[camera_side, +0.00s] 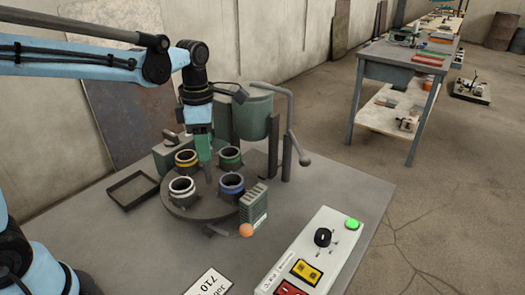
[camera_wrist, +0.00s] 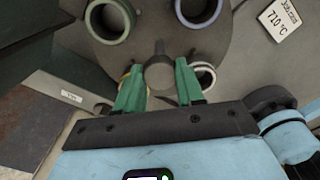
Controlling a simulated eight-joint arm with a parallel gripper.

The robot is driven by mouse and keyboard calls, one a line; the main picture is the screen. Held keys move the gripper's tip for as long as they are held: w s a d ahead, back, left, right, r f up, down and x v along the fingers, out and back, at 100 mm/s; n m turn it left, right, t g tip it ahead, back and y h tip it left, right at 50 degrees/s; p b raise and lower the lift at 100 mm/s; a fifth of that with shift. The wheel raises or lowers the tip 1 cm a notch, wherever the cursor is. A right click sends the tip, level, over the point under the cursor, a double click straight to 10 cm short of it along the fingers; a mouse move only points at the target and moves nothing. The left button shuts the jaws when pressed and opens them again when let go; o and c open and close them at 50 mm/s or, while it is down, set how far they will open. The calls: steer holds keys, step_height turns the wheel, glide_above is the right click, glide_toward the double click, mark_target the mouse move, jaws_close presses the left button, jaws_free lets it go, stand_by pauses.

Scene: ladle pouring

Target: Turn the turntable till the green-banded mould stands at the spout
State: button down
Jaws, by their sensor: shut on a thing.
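The round grey turntable (camera_side: 203,208) carries several dark cup-like moulds. The green-banded mould (camera_side: 229,156) is at the back right, the one nearest the grey-green pot (camera_side: 252,115); I cannot make out the pot's spout. The blue-banded mould (camera_side: 231,185) is front right, the white-banded one (camera_side: 181,189) front left, the yellow-banded one (camera_side: 186,159) back left. My gripper (camera_side: 206,168) points down at the turntable's middle. In the wrist view its green fingers (camera_wrist: 160,85) are shut on the round grey hub knob (camera_wrist: 158,72); the green-banded mould (camera_wrist: 110,17) is upper left there.
A grey finned block (camera_side: 253,206) and an orange ball (camera_side: 246,230) stand by the turntable's front right edge. A bent lever (camera_side: 290,120) rises beside the pot. An empty black tray (camera_side: 132,190) lies left. A control box (camera_side: 312,255) and a temperature card (camera_side: 210,284) are in front.

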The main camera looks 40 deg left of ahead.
steer(key=shift+a, duration=0.1)
steer(key=c, duration=0.7)
jaws_free()
step_height(320, 180, up, 12)
stand_by(0.4)
steer(key=shift+s+d+f+m+t, duration=0.2)
steer(key=shift+s+f+m+t, duration=1.3)
steer(key=shift+m, duration=3)
steer(key=shift+s+d+f+m+t, duration=0.2)
steer(key=shift+s+f+m+t, duration=0.7)
steer(key=shift+s+f+m, duration=2.4)
steer(key=shift+d+f+m+t, duration=0.2)
steer(key=shift+f+m+t, duration=1)
steer(key=shift+m, duration=4.5)
